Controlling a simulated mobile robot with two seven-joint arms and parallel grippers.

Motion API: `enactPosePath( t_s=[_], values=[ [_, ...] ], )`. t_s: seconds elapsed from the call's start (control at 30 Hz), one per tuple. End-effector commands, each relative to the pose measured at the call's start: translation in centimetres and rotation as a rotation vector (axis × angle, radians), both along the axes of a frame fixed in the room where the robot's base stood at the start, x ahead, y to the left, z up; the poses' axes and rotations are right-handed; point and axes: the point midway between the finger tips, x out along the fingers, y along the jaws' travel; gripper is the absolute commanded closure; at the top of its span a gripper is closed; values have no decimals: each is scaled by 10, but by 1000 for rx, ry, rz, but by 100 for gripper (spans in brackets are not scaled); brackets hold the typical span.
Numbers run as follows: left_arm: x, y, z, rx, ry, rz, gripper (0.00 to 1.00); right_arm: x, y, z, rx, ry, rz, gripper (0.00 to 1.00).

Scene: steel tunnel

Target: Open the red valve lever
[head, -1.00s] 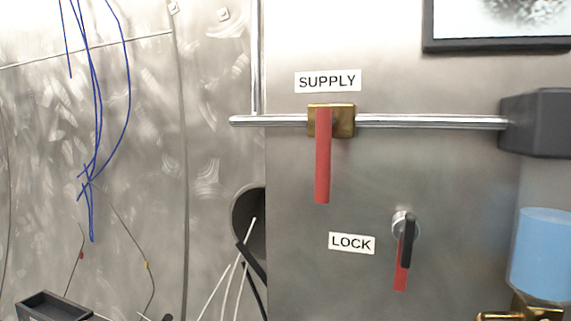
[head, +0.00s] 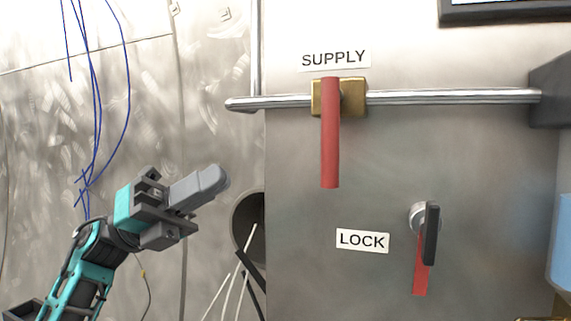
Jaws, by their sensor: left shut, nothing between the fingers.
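The red valve lever (head: 331,135) hangs straight down from a brass valve body (head: 353,97) on a horizontal steel pipe (head: 450,97), below the SUPPLY label (head: 336,59). The lever stands at a right angle to the pipe. My left gripper (head: 222,179) is shut and empty, to the left of the lever and a clear gap away from it. It points right and slightly up. My right gripper is not in view.
A round opening (head: 248,222) with cables lies behind my gripper. Blue wires (head: 97,100) hang at the left. The panel around the lever is clear.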

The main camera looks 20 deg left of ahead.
Motion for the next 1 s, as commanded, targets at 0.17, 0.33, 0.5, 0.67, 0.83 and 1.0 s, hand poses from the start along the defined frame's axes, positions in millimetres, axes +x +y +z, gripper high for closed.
enactPosePath(
  t_s=[0.17,0.33,0.5,0.67,0.83,1.0],
  values=[
    [-34,6,27,278,-285,73,100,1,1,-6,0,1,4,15],
    [-53,17,38,467,-443,148,100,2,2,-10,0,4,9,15],
    [-61,24,42,557,-508,189,100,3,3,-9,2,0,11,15],
    [-62,25,43,574,-519,198,100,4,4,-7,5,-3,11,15],
    [-62,25,43,572,-518,196,100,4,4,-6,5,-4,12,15],
    [-61,19,43,570,-518,193,100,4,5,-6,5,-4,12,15]
  ],
)
